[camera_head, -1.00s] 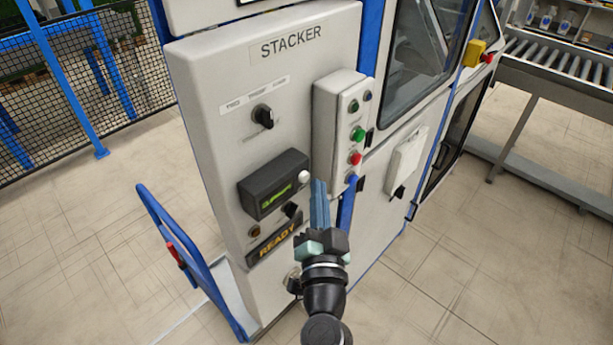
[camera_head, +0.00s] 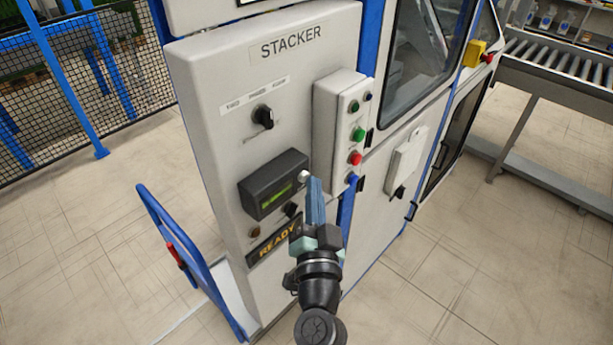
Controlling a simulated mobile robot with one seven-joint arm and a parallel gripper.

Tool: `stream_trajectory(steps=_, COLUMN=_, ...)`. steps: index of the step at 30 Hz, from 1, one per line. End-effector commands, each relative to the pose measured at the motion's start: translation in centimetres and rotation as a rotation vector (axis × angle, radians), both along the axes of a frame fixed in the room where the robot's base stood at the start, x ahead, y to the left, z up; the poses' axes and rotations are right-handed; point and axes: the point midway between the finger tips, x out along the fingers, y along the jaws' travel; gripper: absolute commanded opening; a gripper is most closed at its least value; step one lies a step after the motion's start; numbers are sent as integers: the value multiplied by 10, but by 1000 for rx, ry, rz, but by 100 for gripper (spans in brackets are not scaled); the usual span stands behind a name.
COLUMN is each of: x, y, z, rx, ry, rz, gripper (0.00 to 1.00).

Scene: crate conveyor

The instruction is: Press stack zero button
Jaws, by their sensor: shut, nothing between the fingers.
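The grey panel marked STACKER (camera_head: 225,90) carries several controls. A small white button (camera_head: 304,176) sits at the right end of the dark display unit (camera_head: 275,184); I cannot read which control is named stack zero. My gripper (camera_head: 314,182) is shut and empty, its long blue-grey fingers pointing up at the panel. The fingertips appear just right of the white button, partly overlapping its edge; I cannot tell whether they touch it. A dark knob (camera_head: 290,209) lies below the display, left of the fingers.
A raised control box (camera_head: 327,125) right of the fingers has a green button (camera_head: 359,134), a red button (camera_head: 355,158) and a blue button (camera_head: 352,179). A rotary selector (camera_head: 263,117) is above the display. A blue cart handle (camera_head: 190,255) stands at left. A READY sign (camera_head: 273,244) is lower down.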

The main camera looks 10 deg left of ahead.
Motion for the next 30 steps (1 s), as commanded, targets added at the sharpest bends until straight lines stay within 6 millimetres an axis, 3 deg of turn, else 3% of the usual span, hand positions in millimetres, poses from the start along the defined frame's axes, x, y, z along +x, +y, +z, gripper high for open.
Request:
stream_trajectory(steps=19, x=2, y=4, z=0, rx=0, ry=0, rz=3, gripper=0)
stream_trajectory(steps=30, x=-8, y=-9, z=-1, rx=1, ry=0, rz=2, gripper=0)
